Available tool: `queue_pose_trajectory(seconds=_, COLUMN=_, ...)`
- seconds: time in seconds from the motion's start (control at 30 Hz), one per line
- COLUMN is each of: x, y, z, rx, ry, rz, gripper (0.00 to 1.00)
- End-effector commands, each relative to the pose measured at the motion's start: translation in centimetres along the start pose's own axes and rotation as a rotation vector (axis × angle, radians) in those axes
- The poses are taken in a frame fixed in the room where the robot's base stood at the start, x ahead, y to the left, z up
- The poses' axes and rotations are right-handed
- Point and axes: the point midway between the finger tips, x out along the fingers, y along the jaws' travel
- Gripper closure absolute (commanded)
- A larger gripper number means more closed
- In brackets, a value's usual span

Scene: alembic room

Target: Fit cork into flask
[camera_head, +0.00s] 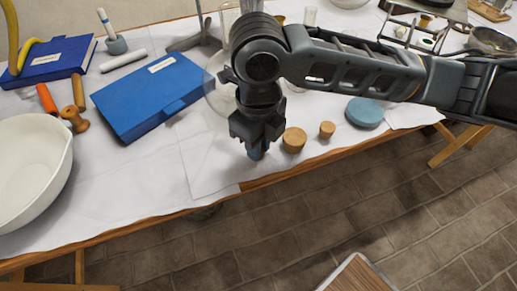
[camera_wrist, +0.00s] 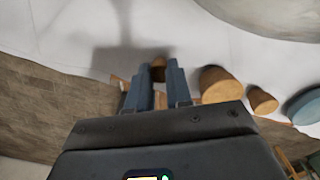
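My gripper (camera_head: 254,152) points down near the table's front edge. In the wrist view its two blue-grey fingers (camera_wrist: 156,78) are close together, with a small brown cork (camera_wrist: 158,69) between their tips. The cork fills the gap and looks gripped. The gripper hides this cork in the head view. A large cork (camera_head: 294,139) and a medium cork (camera_head: 327,129) stand to the right; both also show in the wrist view, the large one (camera_wrist: 217,84) and the medium one (camera_wrist: 262,100). A clear round glass vessel, apparently the flask (camera_head: 217,97), is partly hidden behind my arm.
A blue-grey disc (camera_head: 365,111) lies right of the corks. A blue book or case (camera_head: 150,95), a white bowl (camera_head: 32,168) and a wooden piece (camera_head: 75,122) are at left. Glassware stands behind my arm. White cloth left of my gripper is clear.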

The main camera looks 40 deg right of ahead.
Motion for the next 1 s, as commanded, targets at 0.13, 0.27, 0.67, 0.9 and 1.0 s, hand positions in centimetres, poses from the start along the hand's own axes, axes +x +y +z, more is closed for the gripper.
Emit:
queue_pose_trajectory(seconds=0.13, x=0.0, y=0.0, z=0.0, rx=0.0, ry=0.0, rz=0.0, gripper=1.0)
queue_pose_trajectory(seconds=0.27, x=-0.2, y=0.0, z=0.0, rx=0.0, ry=0.0, rz=0.0, gripper=1.0)
queue_pose_trajectory(seconds=0.67, x=-1.7, y=0.0, z=0.0, rx=-0.001, ry=0.0, rz=0.0, gripper=1.0)
queue_pose_trajectory(seconds=0.9, x=-2.6, y=0.0, z=0.0, rx=0.0, ry=0.0, rz=0.0, gripper=1.0)
queue_pose_trajectory(seconds=1.0, x=-2.9, y=0.0, z=0.0, rx=0.0, ry=-0.001, rz=0.0, gripper=1.0)
